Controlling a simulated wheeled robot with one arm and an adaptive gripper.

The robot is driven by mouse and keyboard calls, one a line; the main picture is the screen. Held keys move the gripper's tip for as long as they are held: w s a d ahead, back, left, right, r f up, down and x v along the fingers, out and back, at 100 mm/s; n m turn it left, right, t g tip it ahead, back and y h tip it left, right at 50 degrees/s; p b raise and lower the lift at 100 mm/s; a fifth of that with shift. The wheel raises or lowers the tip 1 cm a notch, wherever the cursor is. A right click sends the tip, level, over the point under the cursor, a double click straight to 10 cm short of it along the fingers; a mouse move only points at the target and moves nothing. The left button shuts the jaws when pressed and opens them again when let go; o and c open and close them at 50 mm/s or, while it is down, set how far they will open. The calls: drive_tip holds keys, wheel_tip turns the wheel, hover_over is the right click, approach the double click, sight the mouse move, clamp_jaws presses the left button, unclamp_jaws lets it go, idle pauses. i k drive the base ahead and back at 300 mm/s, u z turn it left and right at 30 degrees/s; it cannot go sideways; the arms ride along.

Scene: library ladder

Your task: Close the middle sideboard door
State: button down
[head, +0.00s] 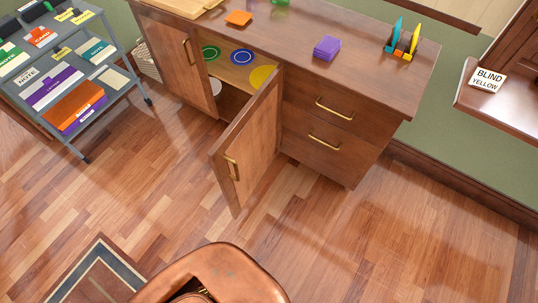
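The wooden sideboard (345,80) stands against the green wall. Its middle door (248,140) is open and swings out into the room from its right edge. A brass handle (232,168) sits near the door's free edge. The open compartment (229,98) shows a shelf with a green-ringed plate (211,52), a blue plate (242,57) and a yellow plate (262,76). Something white sits lower inside. The left door (178,62) looks closed. My gripper is not in view.
Two drawers (320,125) to the right are shut. Purple (327,47) and orange (238,18) items lie on the top. A grey cart (75,85) stands left, a rug (92,275) lies lower left. The wooden floor (350,235) before the sideboard is largely clear.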

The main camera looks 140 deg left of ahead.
sight(240, 158)
drive_tip(key=u, duration=4.4)
drive_tip(key=k, duration=1.2)
drive_tip(key=u, duration=0.75)
drive_tip(key=i, duration=1.6)
drive_tip(key=z, duration=0.4)
